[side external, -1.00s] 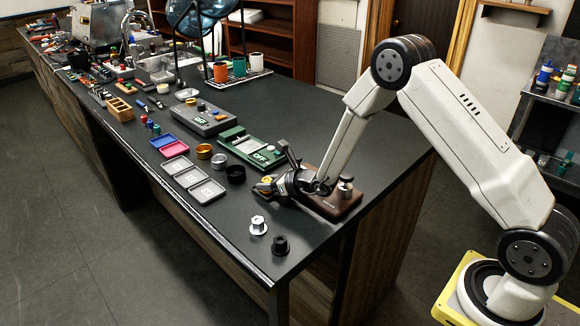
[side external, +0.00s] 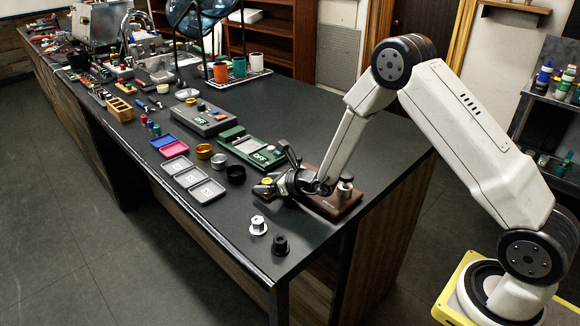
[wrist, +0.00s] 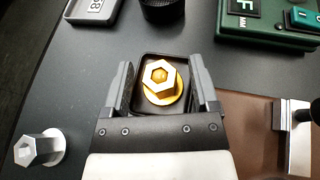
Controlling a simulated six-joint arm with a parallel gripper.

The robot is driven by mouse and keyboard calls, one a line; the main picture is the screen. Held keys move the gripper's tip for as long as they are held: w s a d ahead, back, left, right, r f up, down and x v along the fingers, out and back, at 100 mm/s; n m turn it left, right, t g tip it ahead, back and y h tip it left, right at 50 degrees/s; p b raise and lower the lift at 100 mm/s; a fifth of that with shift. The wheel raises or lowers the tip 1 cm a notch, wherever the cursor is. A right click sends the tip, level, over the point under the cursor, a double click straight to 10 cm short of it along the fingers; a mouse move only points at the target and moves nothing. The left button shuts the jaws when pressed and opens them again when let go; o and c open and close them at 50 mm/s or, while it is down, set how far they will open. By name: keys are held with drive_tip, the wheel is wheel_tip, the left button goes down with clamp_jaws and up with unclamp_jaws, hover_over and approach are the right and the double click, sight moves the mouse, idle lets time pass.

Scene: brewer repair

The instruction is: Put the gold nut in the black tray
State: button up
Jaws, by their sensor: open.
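The gold nut (wrist: 163,78), a hexagonal piece with a hole and a round flange, sits inside the small square black tray (wrist: 147,109) in the wrist view. In the side view the nut (side external: 267,181) is a small yellow spot at the tip of my gripper (side external: 273,187). In the wrist view my gripper (wrist: 161,66) is open, with one finger on each side of the nut and a visible gap to it. The tray's near edge is partly hidden by my gripper.
A silver nut (side external: 258,225) and a black nut (side external: 280,245) stand near the counter's front edge. A brown block (side external: 330,205) with a metal fixture is close on the right. A black ring (side external: 236,173) and grey trays (side external: 206,191) lie to the left.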

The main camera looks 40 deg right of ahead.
drive_tip(key=shift+v, duration=5.95)
drive_tip(key=shift+a, duration=0.1)
drive_tip(key=s+a+n+g+y, duration=0.1)
drive_tip(key=a+n, duration=0.1)
drive_tip(key=s+a+n+g+y, duration=0.1)
drive_tip(key=a+n, duration=0.1)
drive_tip(key=s+a+r+n+g+y, duration=0.1)
drive_tip(key=s+a+n+y, duration=0.1)
drive_tip(key=shift+a+n+g, duration=0.3)
drive_tip(key=shift+n, duration=0.1)
drive_tip(key=s+a+n+g, duration=0.1)
drive_tip(key=s+n, duration=0.1)
drive_tip(key=s+a+n+g, duration=0.1)
drive_tip(key=n, duration=0.1)
drive_tip(key=s+a+n+g+y, duration=0.1)
drive_tip(key=s+n+g, duration=0.1)
drive_tip(key=shift+s+a, duration=0.1)
drive_tip(key=shift+s, duration=0.25)
drive_tip(key=s+d+r+n+g+h, duration=0.2)
drive_tip(key=s+d+n+h, duration=0.5)
drive_tip(key=n, duration=1.3)
drive_tip(key=shift+s+r+g+h, duration=0.25)
drive_tip(key=shift+s+g+h, duration=0.15)
drive_tip(key=shift+h, duration=0.3)
